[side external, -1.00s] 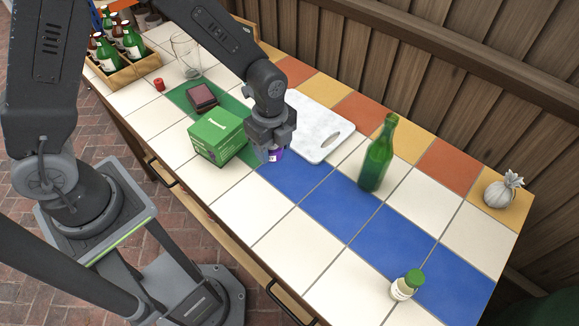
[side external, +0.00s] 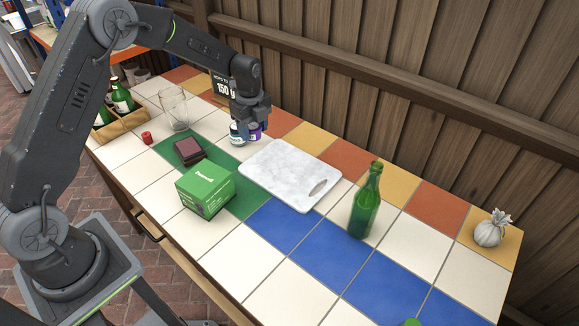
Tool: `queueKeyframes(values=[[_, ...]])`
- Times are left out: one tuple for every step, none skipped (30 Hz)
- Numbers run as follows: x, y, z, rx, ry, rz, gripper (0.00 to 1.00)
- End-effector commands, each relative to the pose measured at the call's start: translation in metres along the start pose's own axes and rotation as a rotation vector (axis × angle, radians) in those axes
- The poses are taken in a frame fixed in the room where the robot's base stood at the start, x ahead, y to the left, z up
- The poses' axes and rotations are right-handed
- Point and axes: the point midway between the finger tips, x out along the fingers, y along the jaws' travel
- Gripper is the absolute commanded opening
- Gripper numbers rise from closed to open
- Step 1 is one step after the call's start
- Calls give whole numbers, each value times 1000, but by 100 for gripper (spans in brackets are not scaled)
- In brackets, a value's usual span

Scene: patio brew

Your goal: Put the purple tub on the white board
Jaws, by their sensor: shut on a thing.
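The purple tub (side external: 256,131) is small and sits between the fingers of my gripper (side external: 251,122), which is shut on it. The fingers hide part of the tub. My gripper is just past the far left end of the white board (side external: 272,166). The board is a marbled slab with a handle slot at its near right end, lying flat with its top clear. I cannot tell whether the tub is touching the table.
A white and teal tub (side external: 238,134) stands close beside the gripper. A dark sign (side external: 222,87) is behind it. A green box (side external: 205,190), a dark red block (side external: 188,151), a glass (side external: 174,108) and a green bottle (side external: 366,203) stand around the board.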

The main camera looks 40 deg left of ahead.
Motion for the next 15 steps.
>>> queueKeyframes(values=[[8, -5, -11, 5, 1, 2, 29], [12, -9, -16, 7, 1, 2, 29], [17, -14, -24, 5, 1, 2, 29], [21, -18, -30, 6, 1, 2, 29], [25, -21, -35, 6, 1, 2, 29], [30, -26, -43, 6, 1, 2, 29], [34, -30, -48, 5, 1, 2, 29], [38, -33, -54, 4, 0, 2, 29], [43, -38, -61, 5, 0, 2, 29], [46, -41, -65, 4, 0, 1, 29], [50, -44, -69, 3, 0, 1, 29], [53, -47, -74, 3, 0, 1, 29], [55, -49, -78, 2, 0, 0, 29], [57, -51, -80, 1, 0, 0, 29], [59, -53, -83, 1, 0, 1, 29]])
